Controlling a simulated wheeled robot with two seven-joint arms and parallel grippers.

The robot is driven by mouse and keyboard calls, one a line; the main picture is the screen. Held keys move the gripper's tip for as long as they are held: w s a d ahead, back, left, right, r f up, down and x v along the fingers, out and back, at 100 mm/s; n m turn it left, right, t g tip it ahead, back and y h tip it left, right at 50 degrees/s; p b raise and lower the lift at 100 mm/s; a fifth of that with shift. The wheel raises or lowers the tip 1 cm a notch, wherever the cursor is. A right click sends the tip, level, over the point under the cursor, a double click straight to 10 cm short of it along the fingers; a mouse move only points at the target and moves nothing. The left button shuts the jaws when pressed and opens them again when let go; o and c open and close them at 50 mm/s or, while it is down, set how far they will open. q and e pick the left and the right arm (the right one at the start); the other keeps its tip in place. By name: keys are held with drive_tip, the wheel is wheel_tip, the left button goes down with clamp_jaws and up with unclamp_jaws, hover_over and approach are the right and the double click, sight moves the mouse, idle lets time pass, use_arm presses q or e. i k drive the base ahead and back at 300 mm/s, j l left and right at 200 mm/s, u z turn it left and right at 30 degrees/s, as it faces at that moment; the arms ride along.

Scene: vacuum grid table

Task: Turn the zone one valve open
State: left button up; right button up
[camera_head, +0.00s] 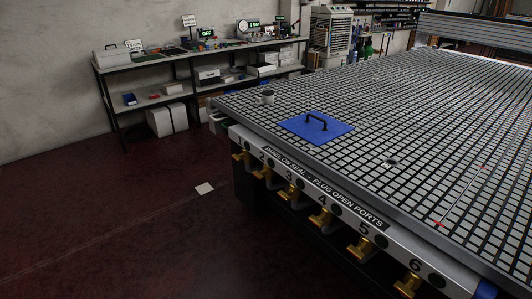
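The zone one valve (240,156) is a small brass-yellow valve under the number 1, at the far left end of the table's front panel. It is small here, and I cannot tell which way its handle is turned. More brass valves follow to the right: number 2 (262,171), number 3 (291,191) and several others up to 6 (407,284). The vacuum grid table (440,150) has a grey top cut by dark grooves. Neither of my grippers is in view.
A blue plate (318,128) with a black handle lies on the table near its left corner, close to a small grey cylinder (267,97). A pale square (204,189) lies on the dark red floor. Shelving (165,63) stands along the wall. Floor left of the table is mostly clear.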

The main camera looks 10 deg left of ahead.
sight(235, 157)
drive_tip(key=i+j+z, duration=0.25)
drive_tip(key=j, duration=0.4)
drive_tip(key=i+j+z, duration=0.15)
drive_tip(key=j, duration=0.25)
drive_tip(key=i+j+z, duration=0.1)
drive_tip(key=i+j, duration=0.15)
drive_tip(key=i+j+z, duration=0.15)
drive_tip(key=j, duration=0.35)
